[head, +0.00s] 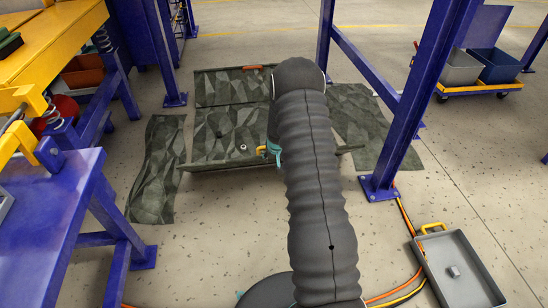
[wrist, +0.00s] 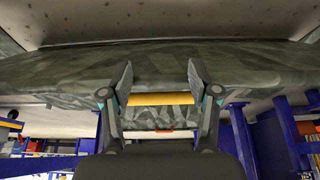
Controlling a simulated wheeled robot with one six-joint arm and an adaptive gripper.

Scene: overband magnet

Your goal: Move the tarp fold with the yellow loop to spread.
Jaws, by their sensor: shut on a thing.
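The dark green camouflage tarp (head: 218,122) lies on the floor in several panels, with a far panel (head: 215,90), a left panel (head: 153,165) and a right panel (head: 368,125). The near fold (head: 210,160) has a straight front edge that looks raised off the floor. The yellow loop (head: 261,150) is at this edge, at my gripper (head: 273,150). In the wrist view, the yellow loop (wrist: 160,98) spans between the two fingers of my gripper (wrist: 160,75), which is shut on it. My arm hides part of the tarp. An orange loop (head: 252,67) is on the far panel's edge.
A blue frame post (head: 400,125) stands right of the tarp. A blue and yellow bench (head: 60,190) stands at left. A grey tray (head: 458,268) and cables lie on the floor at right. A yellow cart with bins (head: 480,75) is at back right. Bare floor lies in front of the tarp.

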